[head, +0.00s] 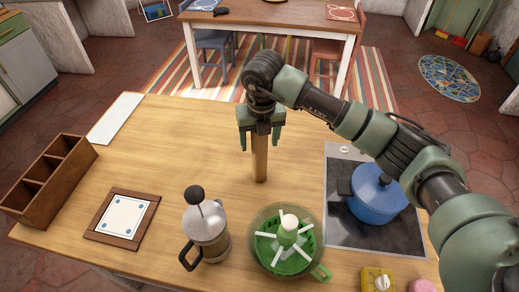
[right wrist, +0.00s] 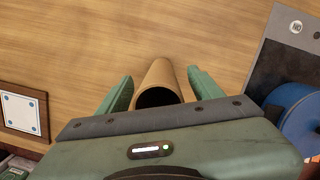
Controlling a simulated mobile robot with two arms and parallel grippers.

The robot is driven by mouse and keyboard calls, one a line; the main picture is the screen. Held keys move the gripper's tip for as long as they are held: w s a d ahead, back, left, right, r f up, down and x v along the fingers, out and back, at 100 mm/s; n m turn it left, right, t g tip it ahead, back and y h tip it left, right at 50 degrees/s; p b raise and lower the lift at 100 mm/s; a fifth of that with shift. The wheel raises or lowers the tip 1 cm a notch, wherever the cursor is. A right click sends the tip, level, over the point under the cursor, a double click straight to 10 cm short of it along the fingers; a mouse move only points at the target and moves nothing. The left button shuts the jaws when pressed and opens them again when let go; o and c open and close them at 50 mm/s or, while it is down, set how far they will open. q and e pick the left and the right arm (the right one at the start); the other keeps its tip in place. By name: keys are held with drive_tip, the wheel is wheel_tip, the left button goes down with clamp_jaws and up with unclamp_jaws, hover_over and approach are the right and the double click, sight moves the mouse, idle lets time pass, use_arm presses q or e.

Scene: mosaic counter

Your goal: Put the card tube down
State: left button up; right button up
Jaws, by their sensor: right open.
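The brown card tube (head: 259,163) stands upright on the wooden counter (head: 165,135), near its middle. My right gripper (head: 260,145) is above it, pointing down, with its fingers on either side of the tube's upper part. In the right wrist view, the tube (right wrist: 158,82) shows its dark open end between the two fingers (right wrist: 160,88), with a gap on each side. The right gripper is open. My left gripper is in neither view.
A blue pot (head: 378,200) is on the dark hob (head: 345,230) to the right. A framed tile (head: 120,218), a wooden box (head: 50,180) and a white board (head: 116,118) are left. The counter left of the tube is clear.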

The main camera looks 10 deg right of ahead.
drive_tip(key=shift+f, duration=0.25)
clamp_jaws()
drive_tip(key=shift+r, duration=0.1)
